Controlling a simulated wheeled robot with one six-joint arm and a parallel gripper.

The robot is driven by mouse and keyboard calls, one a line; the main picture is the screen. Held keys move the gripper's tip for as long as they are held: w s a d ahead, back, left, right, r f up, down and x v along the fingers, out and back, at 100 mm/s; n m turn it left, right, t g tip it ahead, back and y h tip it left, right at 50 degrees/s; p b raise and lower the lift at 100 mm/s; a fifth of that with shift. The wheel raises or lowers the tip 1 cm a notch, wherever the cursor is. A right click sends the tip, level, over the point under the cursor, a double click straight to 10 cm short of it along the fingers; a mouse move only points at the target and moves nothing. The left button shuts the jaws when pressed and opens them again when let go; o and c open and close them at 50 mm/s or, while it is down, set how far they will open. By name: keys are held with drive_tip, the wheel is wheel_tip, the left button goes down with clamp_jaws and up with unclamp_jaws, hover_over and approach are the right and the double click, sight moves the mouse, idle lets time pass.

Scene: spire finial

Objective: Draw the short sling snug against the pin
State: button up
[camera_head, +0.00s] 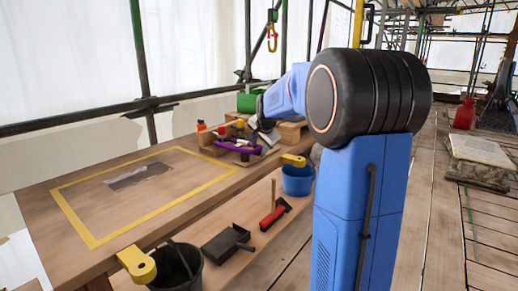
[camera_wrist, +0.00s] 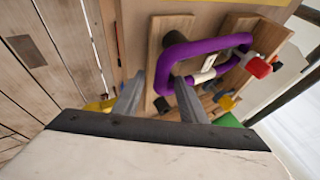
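The short sling is a purple loop with a pale label; in the wrist view the sling (camera_wrist: 215,43) lies around dark upright pegs on a wooden block.
A red knob (camera_wrist: 258,68) and a yellow-blue fitting (camera_wrist: 228,102) stand near the sling. A yellow-taped rectangle (camera_head: 90,238) marks the bench. A blue bucket (camera_head: 297,181), a dark bucket (camera_head: 177,268) and a red-headed tool (camera_head: 273,215) are along the bench's near side. A hook (camera_head: 272,38) hangs above.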

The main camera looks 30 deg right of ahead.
drive_tip(key=shift+r, duration=0.1)
drive_tip(key=v, duration=1.7)
drive_tip(key=shift+s, duration=0.15)
drive_tip(key=s+a+f+n, duration=0.5)
drive_tip(key=s+a+f, duration=0.2)
drive_tip(key=s, duration=0.4)
drive_tip(key=s+a+f+n+g+y, duration=0.1)
drive_tip(key=s+a+f+n, duration=0.4)
drive_tip(key=s, duration=0.6)
drive_tip(key=s+a+f+n+g+y, duration=0.1)
drive_tip(key=s+a+f+n, duration=0.4)
drive_tip(key=s+a+f, duration=0.4)
wheel_tip(320, 180, down, 2)
drive_tip(key=shift+s+a+f, duration=0.1)
drive_tip(key=shift+s+a, duration=0.3)
drive_tip(key=shift+s, duration=0.75)
